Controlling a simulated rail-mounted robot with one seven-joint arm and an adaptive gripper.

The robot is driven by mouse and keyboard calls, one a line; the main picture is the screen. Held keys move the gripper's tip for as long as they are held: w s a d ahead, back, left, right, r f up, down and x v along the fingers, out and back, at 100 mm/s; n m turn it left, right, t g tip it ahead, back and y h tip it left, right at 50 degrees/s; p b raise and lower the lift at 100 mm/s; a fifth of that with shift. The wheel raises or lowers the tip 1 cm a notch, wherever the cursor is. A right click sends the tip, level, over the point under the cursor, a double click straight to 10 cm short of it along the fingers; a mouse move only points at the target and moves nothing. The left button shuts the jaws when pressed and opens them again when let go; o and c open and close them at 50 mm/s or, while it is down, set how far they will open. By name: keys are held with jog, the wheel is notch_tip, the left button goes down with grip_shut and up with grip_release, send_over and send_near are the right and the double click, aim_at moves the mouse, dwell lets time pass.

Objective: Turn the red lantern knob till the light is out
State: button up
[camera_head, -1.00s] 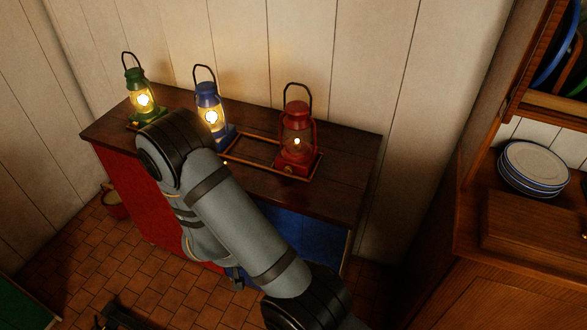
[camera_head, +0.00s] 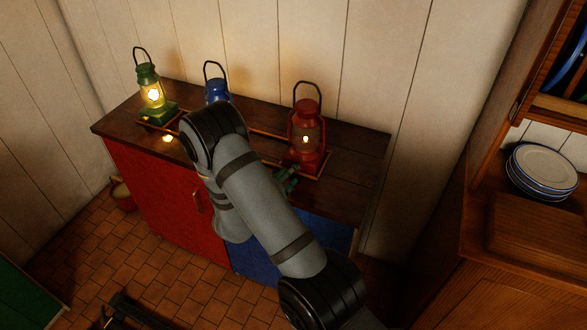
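The red lantern (camera_head: 319,132) stands upright at the right end of the dark wooden cabinet top. A small, faint glow shows behind its glass. My gripper (camera_head: 288,178) is at the lantern's lower front left, close to its base. Only a small dark greenish part of the gripper shows past my arm. The red lantern's knob is hidden behind it, so I cannot tell whether the fingers touch it or how far apart they are.
The green lantern (camera_head: 148,76) is lit at the left end. The blue lantern (camera_head: 217,88) stands between, largely covered by my arm. A low wooden rail runs around the lanterns. Stacked plates (camera_head: 542,168) sit on the sideboard at right. The cabinet top's right end (camera_head: 362,165) is clear.

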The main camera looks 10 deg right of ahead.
jog(key=shift+p+x, duration=0.3)
jog(key=shift+x, duration=1.95)
grip_shut()
jog(key=shift+a, duration=0.1)
